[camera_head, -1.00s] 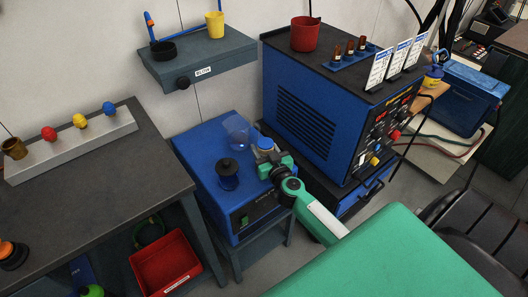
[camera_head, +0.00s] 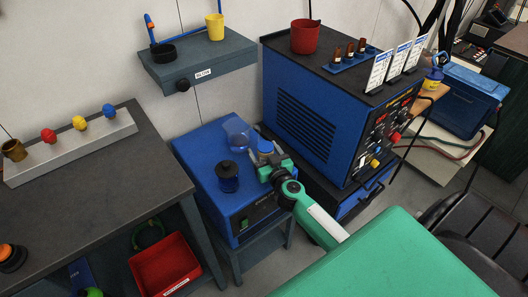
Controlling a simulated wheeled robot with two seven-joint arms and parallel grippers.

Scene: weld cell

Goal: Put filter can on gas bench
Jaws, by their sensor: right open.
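The blue box-shaped unit (camera_head: 192,160), which looks like the gas bench, stands low between the dark table and the welding machine. On its top are a dark blue can with a black knobbed lid (camera_head: 227,177), a translucent blue vessel (camera_head: 238,134) and a small blue-capped can (camera_head: 265,147). I cannot tell for sure which one is the filter can. My right gripper (camera_head: 270,163) is open, over the right side of the unit's top, right at the blue-capped can. Its fingers hide the can's lower part, so contact is unclear. My left gripper is not in view.
The tall blue welding machine (camera_head: 310,110) stands close to the right of my gripper. A grey wall shelf (camera_head: 200,62) hangs behind. The dark table (camera_head: 90,200) is at left, with a red bin (camera_head: 165,268) below it.

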